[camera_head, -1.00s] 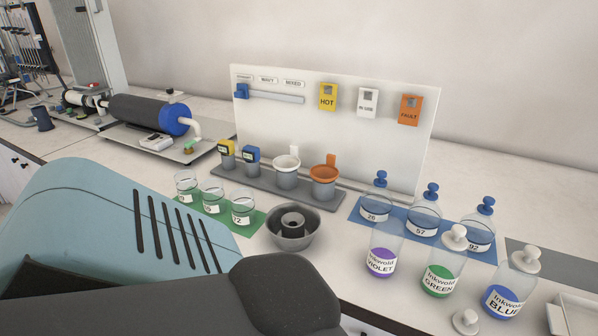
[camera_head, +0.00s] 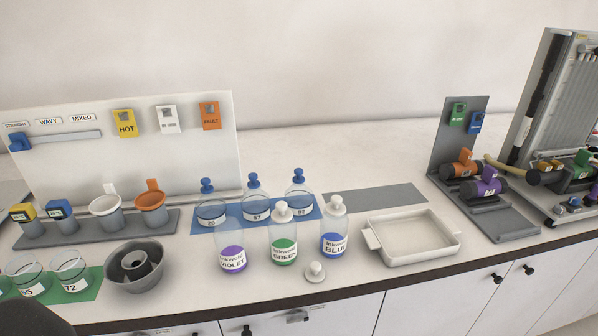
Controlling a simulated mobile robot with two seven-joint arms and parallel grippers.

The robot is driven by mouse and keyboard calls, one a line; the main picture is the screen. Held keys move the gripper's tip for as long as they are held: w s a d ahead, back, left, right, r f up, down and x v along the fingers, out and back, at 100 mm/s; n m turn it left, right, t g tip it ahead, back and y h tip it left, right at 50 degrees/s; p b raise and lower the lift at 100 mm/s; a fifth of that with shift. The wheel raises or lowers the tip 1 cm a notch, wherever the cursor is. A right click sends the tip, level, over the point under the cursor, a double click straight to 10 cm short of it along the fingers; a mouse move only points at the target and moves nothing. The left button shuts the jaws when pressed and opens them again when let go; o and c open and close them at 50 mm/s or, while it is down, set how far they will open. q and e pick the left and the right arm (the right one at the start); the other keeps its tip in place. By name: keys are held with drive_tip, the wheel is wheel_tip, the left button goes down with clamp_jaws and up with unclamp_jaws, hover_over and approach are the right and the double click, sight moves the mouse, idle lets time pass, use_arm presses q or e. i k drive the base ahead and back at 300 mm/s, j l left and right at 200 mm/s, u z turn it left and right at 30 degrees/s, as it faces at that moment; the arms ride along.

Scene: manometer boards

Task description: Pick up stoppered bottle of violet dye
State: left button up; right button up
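The violet dye bottle (camera_head: 233,259) is clear glass with a violet label. It stands upright near the counter's front edge, left of the green dye bottle (camera_head: 284,252) and the blue dye bottle (camera_head: 334,244). The green and blue bottles have white stoppers on top; I see no stopper on the violet one. A loose white stopper (camera_head: 316,272) lies on the counter in front, between the green and blue bottles. Neither of my grippers is in view; only a dark part of my own body shows at the bottom left corner.
Blue-stoppered numbered bottles stand on a blue mat (camera_head: 231,223) just behind the dye bottles. A grey ring-shaped bowl (camera_head: 135,267) is to the left, a white tray (camera_head: 412,239) to the right. A bare grey mat (camera_head: 377,199) lies behind the tray.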

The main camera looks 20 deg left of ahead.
sight(229, 235)
drive_tip(key=k+u, duration=0.1)
drive_tip(key=u, duration=1)
drive_tip(key=l+u, duration=0.1)
drive_tip(key=l, duration=0.95)
